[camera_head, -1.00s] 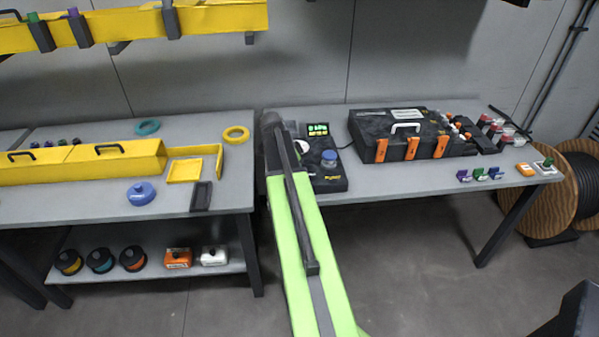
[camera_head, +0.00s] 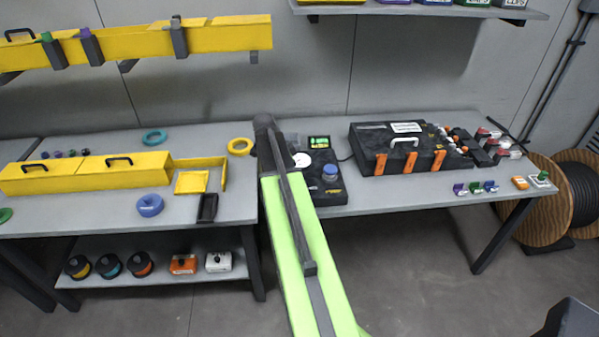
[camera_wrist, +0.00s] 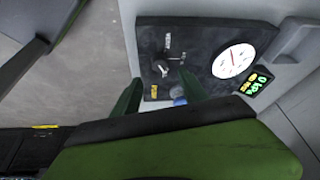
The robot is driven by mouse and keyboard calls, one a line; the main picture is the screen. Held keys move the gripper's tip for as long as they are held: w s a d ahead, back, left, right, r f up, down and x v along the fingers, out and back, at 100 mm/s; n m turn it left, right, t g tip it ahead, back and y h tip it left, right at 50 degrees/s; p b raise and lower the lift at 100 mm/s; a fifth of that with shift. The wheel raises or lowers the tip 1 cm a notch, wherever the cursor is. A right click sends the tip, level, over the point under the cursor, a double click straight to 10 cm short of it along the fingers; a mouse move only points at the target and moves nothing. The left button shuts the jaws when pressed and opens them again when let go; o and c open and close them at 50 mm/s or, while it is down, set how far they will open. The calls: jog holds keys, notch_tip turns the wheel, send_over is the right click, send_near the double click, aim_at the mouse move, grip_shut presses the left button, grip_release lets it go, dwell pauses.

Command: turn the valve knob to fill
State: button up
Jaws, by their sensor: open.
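In the wrist view the valve knob (camera_wrist: 162,66) is a small dark knob with a pale pointer mark, on a black panel (camera_wrist: 205,36) with small printed labels around it.
A black case (camera_head: 372,138) with orange latches lies to the right. A yellow tray (camera_head: 190,182) and blue roll (camera_head: 150,205) are on the left bench.

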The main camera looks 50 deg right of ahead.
jog(key=p+v, duration=0.7)
jog(key=v, duration=0.2)
jog(key=shift+a+r, duration=0.15)
jog(key=shift+r, duration=0.15)
jog(key=shift+w, duration=0.1)
jog(key=w+a+f+n+t+b, duration=0.1)
jog(key=w+a+n, duration=0.15)
jog(key=a, duration=0.85)
jog(key=w+a+f+n+b, duration=0.1)
jog(key=w+a+f+n, duration=0.15)
jog(key=a, duration=0.75)
jog(key=s+a+n+y, duration=0.2)
jog(key=s+a+n, duration=0.1)
jog(key=a+n, duration=0.6)
jog(key=s+a+f+n+t+y, duration=0.1)
jog(key=s+a+n+y, duration=0.1)
jog(key=a+n, duration=0.7)
jog(key=shift+s+a+b, duration=0.4)
jog(key=shift+s+a, duration=0.15)
jog(key=shift+a, duration=0.3)
jog(key=shift+f, duration=0.1)
jog(key=shift+c, duration=0.2)
